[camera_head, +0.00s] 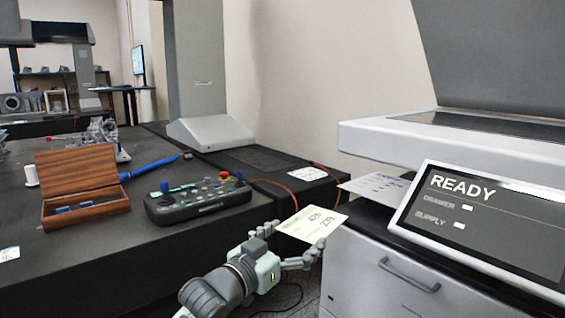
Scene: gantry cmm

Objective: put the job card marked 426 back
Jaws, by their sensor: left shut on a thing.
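The job card (309,222), a pale cream card with 426 and a second number printed on it, is in the middle of the head view. My left gripper (296,244) is shut on its near edge. It holds the card tilted, in the air by the front of the printer and the corner of the dark table. My right gripper is not in view.
A printer (385,275) with a READY screen (490,215) stands at right. A printed white sheet (375,187) lies on its left side. The dark table (60,245) carries a control box (198,200) with joysticks, an open wooden case (82,190) and a blue brush-like item (150,167).

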